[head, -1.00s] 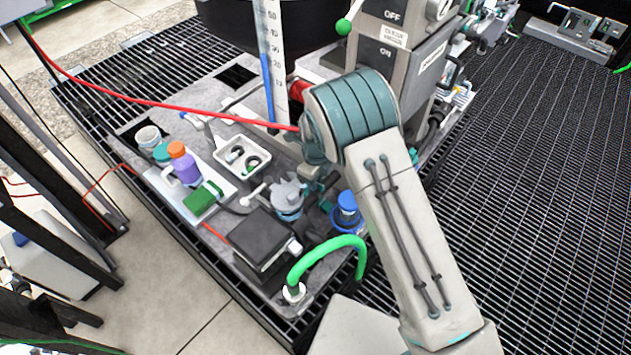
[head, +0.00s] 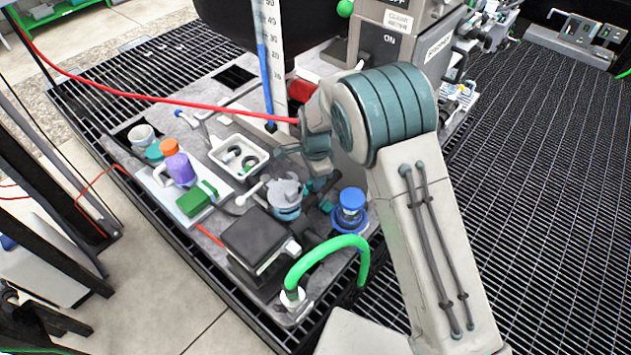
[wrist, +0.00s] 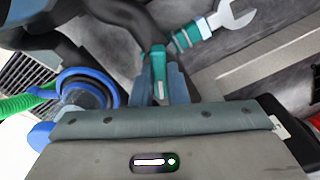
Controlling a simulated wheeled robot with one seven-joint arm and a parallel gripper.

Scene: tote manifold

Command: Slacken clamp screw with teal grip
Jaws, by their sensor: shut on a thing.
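In the wrist view, a teal grip (wrist: 158,62) stands between the two blue-grey fingers of my gripper (wrist: 161,84). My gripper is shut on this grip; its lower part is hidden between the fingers. The grip's top meets a dark curved part (wrist: 125,22). In the head view, my gripper (head: 318,183) is low over the grey board, beside a grey round fitting with a blue base (head: 286,196). My own arm partly hides it there, and the held grip cannot be made out clearly.
An open-ended wrench with a teal band (wrist: 230,18) lies beside the grip. A blue-capped cylinder (head: 351,207) stands close by, and a green hose (head: 330,248) arches in front. A black box (head: 257,240), a white tray (head: 240,157) and a red cable (head: 170,101) are to the left.

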